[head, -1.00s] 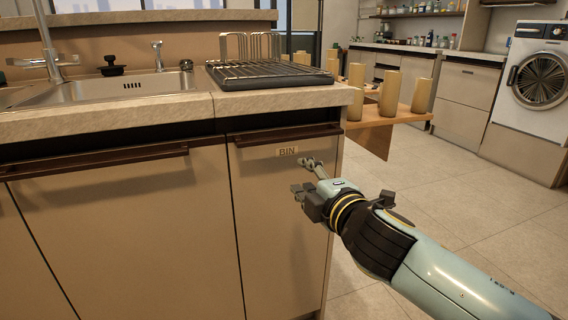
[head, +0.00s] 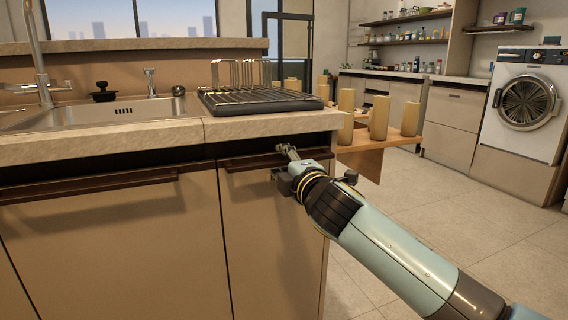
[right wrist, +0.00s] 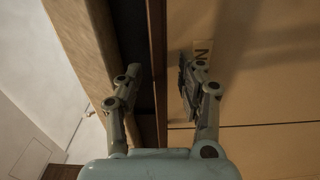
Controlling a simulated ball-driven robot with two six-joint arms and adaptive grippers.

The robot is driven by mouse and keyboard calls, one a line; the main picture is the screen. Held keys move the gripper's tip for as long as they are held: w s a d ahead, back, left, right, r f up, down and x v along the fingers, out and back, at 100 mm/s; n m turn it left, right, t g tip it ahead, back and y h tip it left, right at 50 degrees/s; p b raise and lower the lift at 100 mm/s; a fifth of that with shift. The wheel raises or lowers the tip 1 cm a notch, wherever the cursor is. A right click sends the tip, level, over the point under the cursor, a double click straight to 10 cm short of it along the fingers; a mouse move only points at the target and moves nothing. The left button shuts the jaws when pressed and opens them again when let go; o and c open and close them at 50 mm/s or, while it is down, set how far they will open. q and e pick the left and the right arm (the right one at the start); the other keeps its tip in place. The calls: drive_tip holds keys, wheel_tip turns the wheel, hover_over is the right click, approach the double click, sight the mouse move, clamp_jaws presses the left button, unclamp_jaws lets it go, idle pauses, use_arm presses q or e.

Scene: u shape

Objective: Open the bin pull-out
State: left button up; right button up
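The bin pull-out (head: 265,235) is the narrow tan front at the right end of the counter, and it looks closed. Its dark brown handle (head: 245,163) runs along the top edge. My right gripper (head: 287,154) is at the right part of this handle. In the right wrist view the gripper (right wrist: 158,82) is open, with the handle (right wrist: 157,60) running between its two fingers; neither finger clearly touches it. Part of the BIN label (right wrist: 203,50) shows behind the right finger there; the gripper hides it in the head view. My left gripper is out of view.
The stone counter (head: 270,124) overhangs the front, with a dish rack (head: 260,100) and a sink (head: 120,112) on it. A wider front (head: 110,240) is on the left. A wooden table (head: 375,145) with stools stands behind. The floor (head: 430,220) at right is clear.

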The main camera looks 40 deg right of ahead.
drive_tip(key=shift+c, duration=0.4)
clamp_jaws()
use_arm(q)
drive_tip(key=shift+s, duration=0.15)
use_arm(e)
drive_tip(key=shift+s+f, duration=0.1)
